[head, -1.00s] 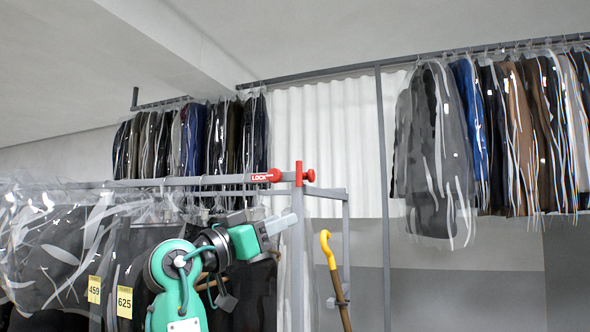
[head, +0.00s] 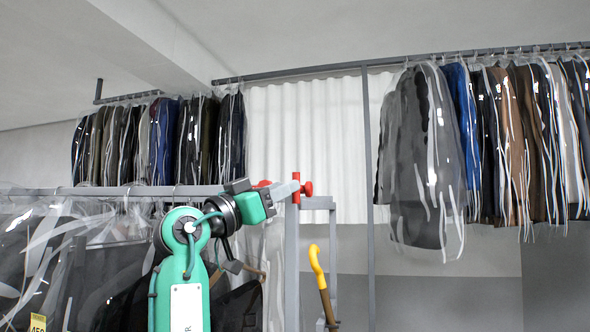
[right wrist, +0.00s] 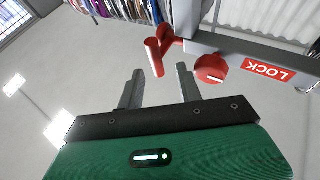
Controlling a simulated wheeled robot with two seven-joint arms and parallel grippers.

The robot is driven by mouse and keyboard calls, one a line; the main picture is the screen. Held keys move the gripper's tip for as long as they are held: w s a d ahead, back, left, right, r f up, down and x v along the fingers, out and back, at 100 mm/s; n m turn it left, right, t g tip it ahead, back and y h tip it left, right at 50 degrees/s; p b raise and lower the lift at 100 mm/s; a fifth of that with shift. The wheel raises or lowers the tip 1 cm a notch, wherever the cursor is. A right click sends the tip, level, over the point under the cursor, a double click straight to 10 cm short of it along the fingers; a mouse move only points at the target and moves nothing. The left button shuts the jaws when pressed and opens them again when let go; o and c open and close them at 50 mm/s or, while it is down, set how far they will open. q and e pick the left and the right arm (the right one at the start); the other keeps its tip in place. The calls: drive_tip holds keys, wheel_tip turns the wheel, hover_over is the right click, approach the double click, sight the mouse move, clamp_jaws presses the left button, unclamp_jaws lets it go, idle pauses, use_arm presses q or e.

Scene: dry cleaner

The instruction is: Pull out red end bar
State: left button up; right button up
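The red end bar (head: 296,186) stands upright at the right end of the grey rail, with a red knob beside it. It also shows in the right wrist view (right wrist: 154,58), beyond and between my fingertips in the picture. A round red lock knob (right wrist: 211,68) sits to its right, beside a LOCK label (right wrist: 268,71). Contact with the bar cannot be told. My left gripper is not in view.
Bagged garments (head: 30,265) hang under the rail (head: 90,191) at left. A grey rack post (head: 291,265) stands below the bar. A cane with a yellow handle (head: 317,268) is right of it. More clothes hang high behind.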

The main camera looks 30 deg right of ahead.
drive_tip(key=x, duration=0.2)
drive_tip(key=p+x, duration=0.1)
drive_tip(key=x, duration=0.1)
drive_tip(key=shift+s+a+r, duration=0.1)
drive_tip(key=shift+s+r, duration=0.05)
drive_tip(key=shift+s, duration=0.05)
drive_tip(key=shift+d+p, duration=0.2)
drive_tip(key=shift+p, duration=0.1)
drive_tip(key=shift+d, duration=0.15)
drive_tip(key=shift+w, duration=0.1)
drive_tip(key=c, duration=0.7)
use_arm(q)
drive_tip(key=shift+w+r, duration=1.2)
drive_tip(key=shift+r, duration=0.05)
use_arm(e)
clamp_jaws()
